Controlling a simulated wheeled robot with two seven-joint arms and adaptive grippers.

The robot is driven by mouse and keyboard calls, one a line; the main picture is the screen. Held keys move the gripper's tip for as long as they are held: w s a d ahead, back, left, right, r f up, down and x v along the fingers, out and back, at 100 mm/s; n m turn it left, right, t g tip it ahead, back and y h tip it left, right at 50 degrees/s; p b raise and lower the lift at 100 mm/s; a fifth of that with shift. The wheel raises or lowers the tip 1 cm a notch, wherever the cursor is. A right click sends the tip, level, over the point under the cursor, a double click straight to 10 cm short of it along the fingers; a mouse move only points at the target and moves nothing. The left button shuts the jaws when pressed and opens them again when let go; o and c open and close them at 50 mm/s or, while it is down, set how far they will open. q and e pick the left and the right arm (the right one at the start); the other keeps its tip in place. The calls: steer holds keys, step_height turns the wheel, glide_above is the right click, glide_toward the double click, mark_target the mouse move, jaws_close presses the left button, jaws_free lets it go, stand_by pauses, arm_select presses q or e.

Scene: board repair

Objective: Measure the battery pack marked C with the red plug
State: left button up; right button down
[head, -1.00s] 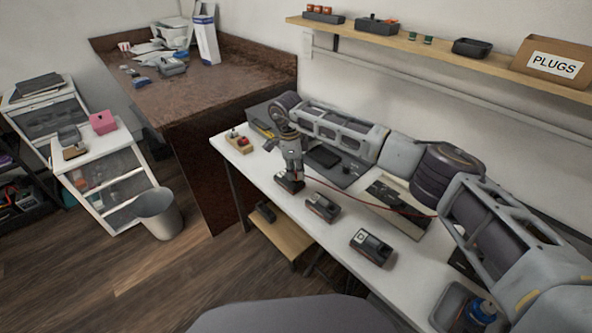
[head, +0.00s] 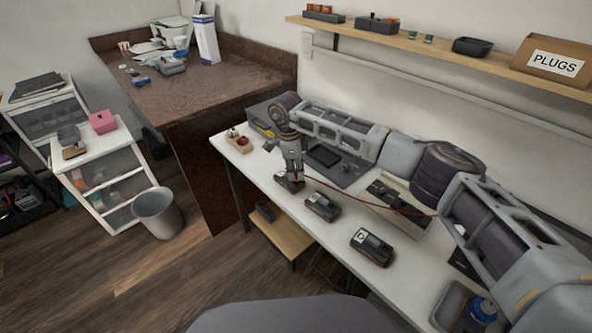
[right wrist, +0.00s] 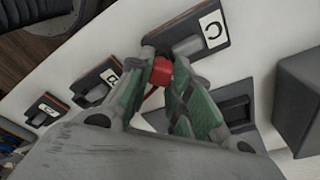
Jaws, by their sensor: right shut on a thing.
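The battery pack marked C (right wrist: 212,30) lies on the white table, near the top of the right wrist view. My right gripper (right wrist: 160,80) is shut on the red plug (right wrist: 162,70), which is at the near edge of pack C; I cannot tell whether it is seated in the pack. In the head view my right gripper (head: 296,177) points down over the leftmost pack (head: 287,183), partly hiding it. A red lead (head: 375,203) runs from the gripper to the right across the table. My left gripper is not in view.
Two more packs stand along the table's front, a middle one (head: 322,207) and one marked D (head: 371,248). A small wooden block with red and white parts (head: 239,141) is at the left end.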

steer(key=shift+f, duration=0.35)
stand_by(0.6)
steer(key=c, duration=0.9)
jaws_free()
steer(key=shift+c, duration=0.2)
steer(key=shift+r+p, duration=0.65)
steer(key=shift+r, duration=1)
stand_by(0.3)
steer(key=shift+r+p, duration=1.5)
steer(key=shift+r, duration=1.4)
step_height(320, 180, up, 9)
steer(key=p, duration=0.9)
